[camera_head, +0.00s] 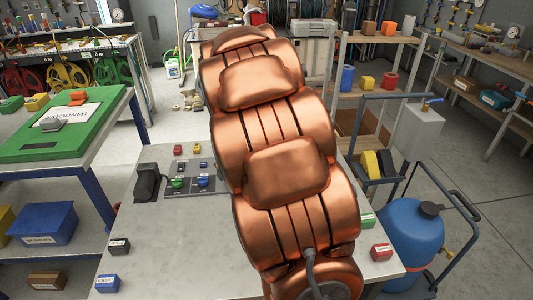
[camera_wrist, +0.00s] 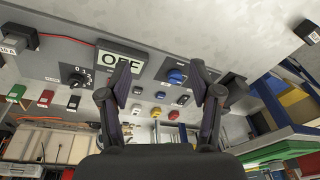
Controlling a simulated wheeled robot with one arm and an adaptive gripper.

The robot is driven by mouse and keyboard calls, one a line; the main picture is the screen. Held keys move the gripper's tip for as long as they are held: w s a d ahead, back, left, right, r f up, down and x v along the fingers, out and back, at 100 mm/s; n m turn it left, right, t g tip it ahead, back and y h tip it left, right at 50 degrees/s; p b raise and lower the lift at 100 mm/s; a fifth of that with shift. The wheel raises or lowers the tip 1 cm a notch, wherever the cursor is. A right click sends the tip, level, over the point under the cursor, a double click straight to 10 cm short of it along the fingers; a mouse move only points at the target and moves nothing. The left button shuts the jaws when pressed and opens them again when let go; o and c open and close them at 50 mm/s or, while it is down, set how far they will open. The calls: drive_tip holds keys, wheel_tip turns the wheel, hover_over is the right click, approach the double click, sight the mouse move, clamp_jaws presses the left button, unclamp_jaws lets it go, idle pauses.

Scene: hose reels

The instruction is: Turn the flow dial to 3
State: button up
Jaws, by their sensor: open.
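The flow dial (camera_wrist: 76,78) is a black round knob on a grey panel (camera_wrist: 40,50) in the wrist view, with the numerals 0, 1 and 2 beside it. The further numerals and the pointer are too small to read. A display reading OFF (camera_wrist: 121,60) sits to its right. My gripper (camera_wrist: 161,75) is open and empty, its fingers spread over the display and the neighbouring controls, to the right of the dial and apart from it. In the head view my copper arm covers the middle of the bench, and I cannot make out the dial or gripper there.
Small labelled blocks, including a red one (camera_head: 381,251), sit on the bench (camera_head: 150,240). A blue tank (camera_head: 410,230) stands right. The bench's front left is mostly clear.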

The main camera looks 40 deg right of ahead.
drive_tip(key=w+d+f+t, duration=0.1)
drive_tip(key=w+d+f, duration=0.1)
drive_tip(key=d, duration=0.5)
drive_tip(key=w+d+f+p, duration=0.1)
drive_tip(key=w+d+f, duration=0.1)
drive_tip(key=d, duration=0.6)
drive_tip(key=w+d+f+t+h, duration=0.1)
drive_tip(key=w+d+f, duration=0.2)
drive_tip(key=d, duration=0.5)
drive_tip(key=shift+w+d+f+t+p, duration=0.1)
drive_tip(key=shift+w+t+p, duration=0.2)
drive_tip(key=shift+w, duration=0.05)
drive_tip(key=shift+p+x, duration=1.2)
drive_tip(key=shift+x, duration=2.3)
drive_tip(key=shift+s, duration=0.1)
drive_tip(key=shift+c, duration=0.3)
drive_tip(key=c, duration=1.1)
